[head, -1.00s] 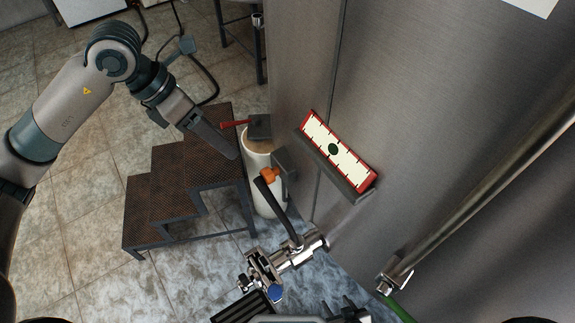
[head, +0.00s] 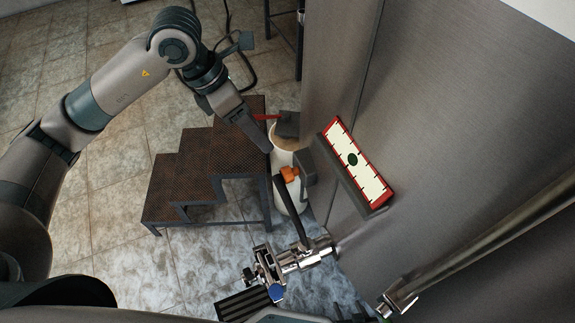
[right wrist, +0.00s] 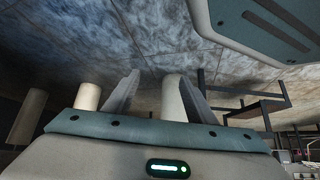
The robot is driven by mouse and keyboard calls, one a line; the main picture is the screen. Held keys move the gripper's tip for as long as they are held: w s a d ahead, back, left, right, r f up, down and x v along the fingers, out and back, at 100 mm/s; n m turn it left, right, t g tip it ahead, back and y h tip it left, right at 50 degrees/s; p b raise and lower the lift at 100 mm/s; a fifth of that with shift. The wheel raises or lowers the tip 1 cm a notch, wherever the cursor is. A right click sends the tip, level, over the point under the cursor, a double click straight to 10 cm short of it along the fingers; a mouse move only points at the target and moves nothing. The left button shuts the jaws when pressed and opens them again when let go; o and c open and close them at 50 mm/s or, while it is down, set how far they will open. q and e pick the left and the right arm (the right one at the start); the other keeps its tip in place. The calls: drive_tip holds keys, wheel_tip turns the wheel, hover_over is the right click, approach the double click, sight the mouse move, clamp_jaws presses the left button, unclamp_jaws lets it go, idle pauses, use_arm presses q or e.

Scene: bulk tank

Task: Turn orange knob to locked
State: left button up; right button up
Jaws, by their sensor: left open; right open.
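The orange knob (head: 290,174) sits on a small dark-grey bracket on the side of the steel tank, at the upper end of a black handle. My left gripper (head: 267,147) is in the head view, up and left of the knob, apart from it in the picture. Its fingers point down and right; they overlap in this view, and nothing shows held in them. My right gripper (right wrist: 152,82) shows in the right wrist view, fingers apart and empty over the floor. Any lock marking on the knob is too small to read.
A red-framed gauge plate (head: 355,160) is fixed on the tank wall (head: 440,110) right of the knob. A steel valve (head: 290,262) lies below. Floor on the left is open.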

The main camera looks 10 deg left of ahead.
sight(287, 170)
use_arm(q)
drive_tip(key=p+x, duration=0.2)
drive_tip(key=x, duration=1.2)
drive_tip(key=shift+s+d+f+p, duration=0.15)
drive_tip(key=shift+f+p, duration=0.1)
drive_tip(key=shift+p, duration=0.05)
drive_tip(key=shift+d+f, duration=0.25)
drive_tip(key=shift+f, duration=0.3)
drive_tip(key=shift+s, duration=0.1)
use_arm(e)
drive_tip(key=s+d+f+g, duration=0.2)
drive_tip(key=s+d+f, duration=0.1)
drive_tip(key=s, duration=0.5)
drive_tip(key=shift+s+d+f+h, duration=0.15)
drive_tip(key=shift+s+d+h, duration=0.1)
drive_tip(key=shift+h, duration=0.05)
use_arm(q)
drive_tip(key=shift+c, duration=0.2)
drive_tip(key=c, duration=1)
use_arm(e)
drive_tip(key=shift+w, duration=0.3)
